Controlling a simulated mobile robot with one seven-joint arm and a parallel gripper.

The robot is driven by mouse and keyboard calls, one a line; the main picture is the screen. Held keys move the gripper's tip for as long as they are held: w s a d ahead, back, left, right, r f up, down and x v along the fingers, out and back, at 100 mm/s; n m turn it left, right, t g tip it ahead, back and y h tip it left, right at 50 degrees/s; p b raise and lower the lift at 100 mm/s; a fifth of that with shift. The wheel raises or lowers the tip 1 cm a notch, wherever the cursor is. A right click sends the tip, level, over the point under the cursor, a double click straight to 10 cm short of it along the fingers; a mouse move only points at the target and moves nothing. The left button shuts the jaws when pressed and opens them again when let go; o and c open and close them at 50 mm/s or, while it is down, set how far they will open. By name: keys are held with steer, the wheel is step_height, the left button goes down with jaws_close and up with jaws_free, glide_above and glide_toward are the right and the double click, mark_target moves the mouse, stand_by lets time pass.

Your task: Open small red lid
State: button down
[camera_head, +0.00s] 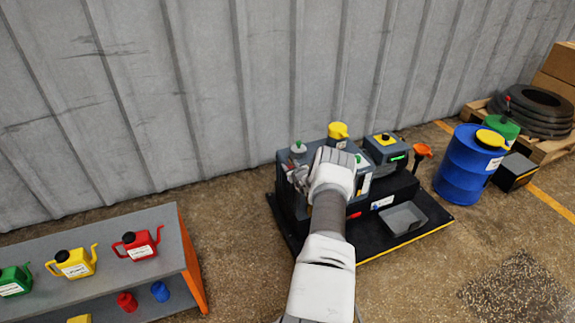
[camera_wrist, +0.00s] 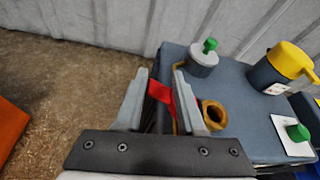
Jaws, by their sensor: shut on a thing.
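A flat red piece, the small red lid (camera_wrist: 160,92), shows between the two fingers of my gripper (camera_wrist: 162,88) in the wrist view. My gripper is shut on it. A brass ring-shaped opening (camera_wrist: 213,113) is just to the right of the right finger, with a dark hole facing up. The lower part of the lid and any hinge are hidden by the fingers. In the head view my gripper (camera_head: 294,174) is at the left edge of the grey machine (camera_head: 284,160), and my wrist hides the lid.
A green-knobbed cap (camera_wrist: 204,60) and a yellow-topped container (camera_wrist: 283,66) stand on the machine top. A shelf (camera_head: 185,245) with cans is at left. Bare floor lies between shelf and machine.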

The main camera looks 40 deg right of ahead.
steer(key=shift+s+a+f+n+h, duration=0.15)
steer(key=shift+f+n+h, duration=0.2)
steer(key=shift+f, duration=0.3)
steer(key=shift+s+d+f+g, duration=0.1)
steer(key=shift+s+d+g, duration=0.1)
steer(key=shift+d+g, duration=0.1)
steer(key=c, duration=0.9)
jaws_free()
steer(key=shift+f, duration=0.1)
steer(key=shift+d, duration=0.1)
steer(key=shift+r, duration=0.2)
steer(key=shift+s+a+r+p, duration=0.3)
steer(key=shift+a+p, duration=0.1)
steer(key=shift+p, duration=0.05)
steer(key=p+v, duration=0.2)
steer(key=v, duration=0.3)
steer(key=p+v, duration=0.1)
steer(key=v, duration=0.4)
steer(key=p+v, duration=0.2)
steer(key=v, duration=0.4)
steer(key=shift+s+a+f+p, duration=0.1)
steer(key=shift+s+f+p, duration=0.05)
steer(key=shift+f+p, duration=0.15)
steer(key=shift+r, duration=0.1)
